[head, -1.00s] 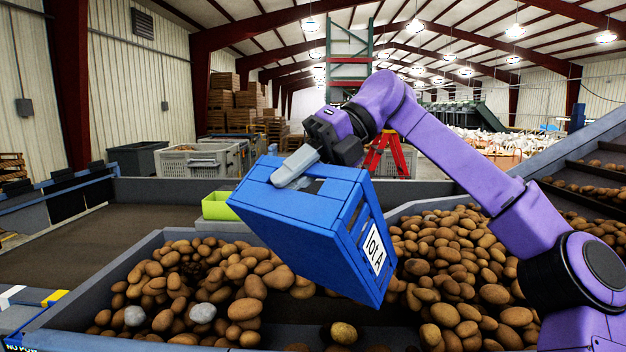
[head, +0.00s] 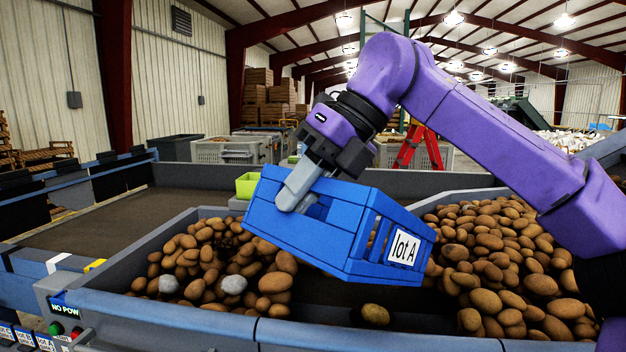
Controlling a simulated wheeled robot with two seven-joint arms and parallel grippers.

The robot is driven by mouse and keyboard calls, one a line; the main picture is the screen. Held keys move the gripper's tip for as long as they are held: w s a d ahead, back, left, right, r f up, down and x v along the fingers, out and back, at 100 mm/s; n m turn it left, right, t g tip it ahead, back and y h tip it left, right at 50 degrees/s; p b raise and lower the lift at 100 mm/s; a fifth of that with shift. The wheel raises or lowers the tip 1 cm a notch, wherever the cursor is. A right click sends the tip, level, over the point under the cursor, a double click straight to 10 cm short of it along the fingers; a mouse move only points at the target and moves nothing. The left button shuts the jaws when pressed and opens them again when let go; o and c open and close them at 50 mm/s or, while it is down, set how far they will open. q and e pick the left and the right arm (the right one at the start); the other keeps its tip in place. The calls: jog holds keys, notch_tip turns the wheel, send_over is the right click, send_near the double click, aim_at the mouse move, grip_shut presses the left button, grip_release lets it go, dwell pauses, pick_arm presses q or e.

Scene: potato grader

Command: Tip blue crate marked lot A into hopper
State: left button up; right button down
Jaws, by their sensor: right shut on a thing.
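The blue crate (head: 335,243) with a white "lot A" label hangs in the middle of the head view, above the hopper (head: 190,313). It is tilted a little, its right end lower. My right gripper (head: 297,190) is shut on the crate's left upper wall. The crate's inside is mostly hidden, and I see no potatoes in it. Potatoes (head: 215,260) lie in the hopper at the left, with two grey stone-like lumps (head: 233,285) among them. More potatoes (head: 500,265) lie at the right. My left gripper is not in view.
A small green bin (head: 248,185) stands behind the crate. A dark belt (head: 130,218) runs at the left. A control box with buttons (head: 62,310) is at the front left. A red ladder (head: 418,147) and grey bins (head: 225,150) stand further back.

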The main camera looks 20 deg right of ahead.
jog(key=s+a+f+n+t+h+b, duration=0.1)
jog(key=a+f+h+b, duration=0.4)
jog(key=f, duration=0.6)
jog(key=shift+s+a+t+b, duration=0.6)
jog(key=shift+s+a, duration=0.25)
jog(key=shift+s, duration=0.15)
jog(key=shift+d, duration=0.1)
